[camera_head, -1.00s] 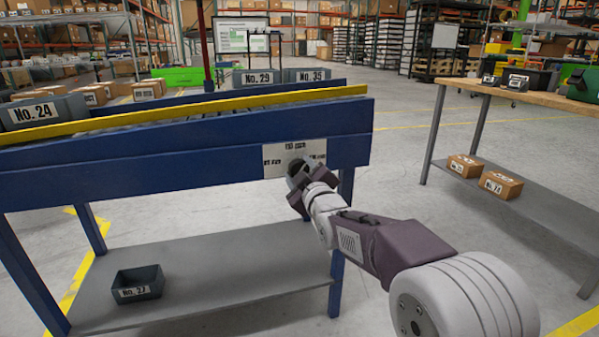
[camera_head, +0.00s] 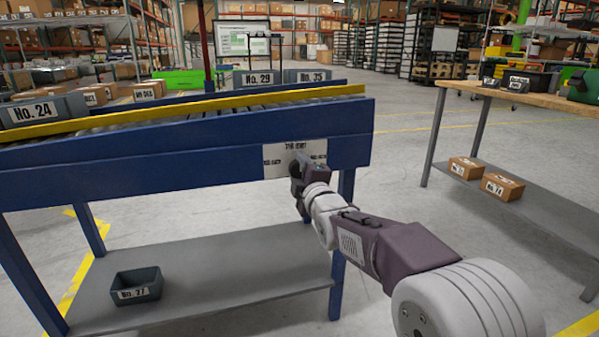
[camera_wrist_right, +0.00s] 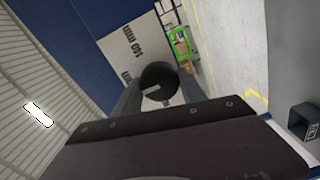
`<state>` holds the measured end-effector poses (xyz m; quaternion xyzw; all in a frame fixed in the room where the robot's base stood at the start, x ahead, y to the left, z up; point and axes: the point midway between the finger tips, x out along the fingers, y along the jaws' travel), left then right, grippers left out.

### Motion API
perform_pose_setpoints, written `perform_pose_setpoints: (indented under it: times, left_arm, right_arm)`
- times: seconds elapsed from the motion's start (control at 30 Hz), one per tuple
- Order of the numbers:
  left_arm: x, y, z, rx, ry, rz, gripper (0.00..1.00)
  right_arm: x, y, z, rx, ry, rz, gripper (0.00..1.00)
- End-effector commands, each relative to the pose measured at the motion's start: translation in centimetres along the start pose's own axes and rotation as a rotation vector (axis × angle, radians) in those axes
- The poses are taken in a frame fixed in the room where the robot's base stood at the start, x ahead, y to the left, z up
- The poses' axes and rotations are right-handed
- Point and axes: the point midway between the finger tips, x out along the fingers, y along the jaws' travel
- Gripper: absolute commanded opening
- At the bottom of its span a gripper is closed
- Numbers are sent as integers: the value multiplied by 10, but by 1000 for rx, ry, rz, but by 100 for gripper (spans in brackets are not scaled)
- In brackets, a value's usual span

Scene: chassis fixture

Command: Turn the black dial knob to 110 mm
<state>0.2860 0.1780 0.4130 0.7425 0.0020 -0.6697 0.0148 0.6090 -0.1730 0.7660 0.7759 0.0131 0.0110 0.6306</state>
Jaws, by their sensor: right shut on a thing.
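The black dial knob (camera_wrist_right: 158,79) is round with a pale mark on its face, in the right wrist view. It sits on a white label plate (camera_wrist_right: 135,45) whose rotated print appears to read "140 mm". In the head view the plate (camera_head: 312,154) is on the front of the blue conveyor frame, its print too small to read surely. My right gripper (camera_head: 296,166) is at the plate, shut on the knob, with a finger on each side. The gripper mostly hides the knob in the head view. My left gripper is not in view.
The blue conveyor frame (camera_head: 150,177) has a lower grey shelf (camera_head: 220,270) holding a dark bin (camera_head: 137,284). A wooden-topped table (camera_head: 530,101) stands at the right, with two boxes on its lower shelf. Open floor lies between them.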

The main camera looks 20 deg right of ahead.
Motion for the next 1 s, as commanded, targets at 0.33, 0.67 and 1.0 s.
perform_pose_setpoints:
  times: [0.33, 0.67, 1.0]
  left_arm:
    - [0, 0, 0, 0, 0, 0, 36]
    - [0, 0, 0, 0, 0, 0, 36]
    - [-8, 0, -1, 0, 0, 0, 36]
  right_arm:
    - [0, -2, 0, -10, -1, -5, 8]
    - [0, -1, 0, -9, -1, -3, 70]
    - [-16, 3, 0, -9, 0, -2, 70]
